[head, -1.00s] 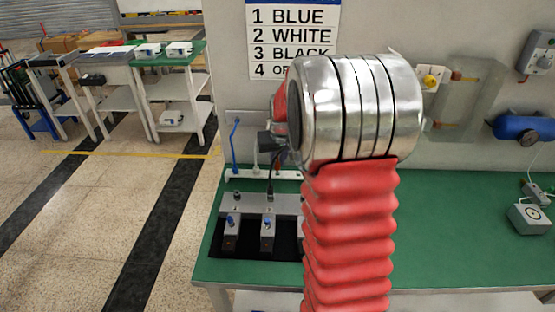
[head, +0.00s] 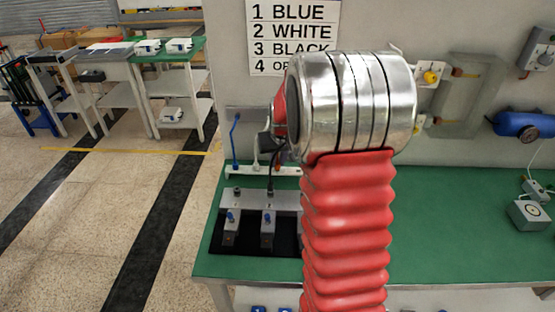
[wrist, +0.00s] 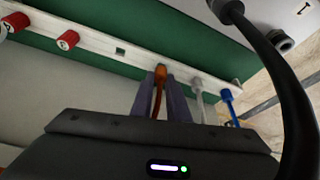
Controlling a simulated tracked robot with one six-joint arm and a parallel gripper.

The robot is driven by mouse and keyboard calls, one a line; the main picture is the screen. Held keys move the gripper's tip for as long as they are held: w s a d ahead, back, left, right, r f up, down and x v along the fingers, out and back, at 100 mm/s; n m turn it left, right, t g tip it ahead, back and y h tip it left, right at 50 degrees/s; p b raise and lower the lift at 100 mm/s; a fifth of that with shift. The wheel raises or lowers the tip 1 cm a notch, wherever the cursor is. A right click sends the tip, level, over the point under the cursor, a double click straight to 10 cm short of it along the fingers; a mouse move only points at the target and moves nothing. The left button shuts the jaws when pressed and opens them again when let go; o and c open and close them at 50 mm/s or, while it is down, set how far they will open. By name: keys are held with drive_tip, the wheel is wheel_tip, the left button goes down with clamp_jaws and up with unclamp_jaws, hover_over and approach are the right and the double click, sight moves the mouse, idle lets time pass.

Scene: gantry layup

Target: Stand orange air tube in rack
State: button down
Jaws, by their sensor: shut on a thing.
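My gripper (wrist: 165,98) is shut on the orange air tube (wrist: 157,92), which stands between its two grey-purple fingers in the wrist view. The tube's end overlaps the white rack strip (wrist: 205,79); I cannot tell whether it sits in a slot. A white tube (wrist: 197,97) and a blue tube (wrist: 230,104) stand at the rack to the right of my fingers. In the head view the rack (head: 240,170) is at the back of the green bench, with the blue tube (head: 235,143) at its left. My red and silver arm hides most of the gripper there.
A black cable (wrist: 291,90) curves close on the right in the wrist view. Red caps (wrist: 67,40) sit on the strip's left part. A grey valve unit (head: 250,203) stands before the rack. A numbered colour sign (head: 292,35) hangs above.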

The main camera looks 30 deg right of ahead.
drive_tip(key=shift+f, duration=0.25)
drive_tip(key=c, duration=1.6)
unclamp_jaws()
drive_tip(key=shift+c, duration=0.2)
drive_tip(key=v, duration=1.3)
drive_tip(key=shift+s+r, duration=0.25)
drive_tip(key=shift+a, duration=0.1)
drive_tip(key=s+a+r+n+t+y, duration=0.1)
drive_tip(key=s+a+n, duration=0.3)
drive_tip(key=s+a, duration=1.7)
drive_tip(key=a+r, duration=0.1)
drive_tip(key=a, duration=0.3)
drive_tip(key=shift+s+t+y, duration=0.3)
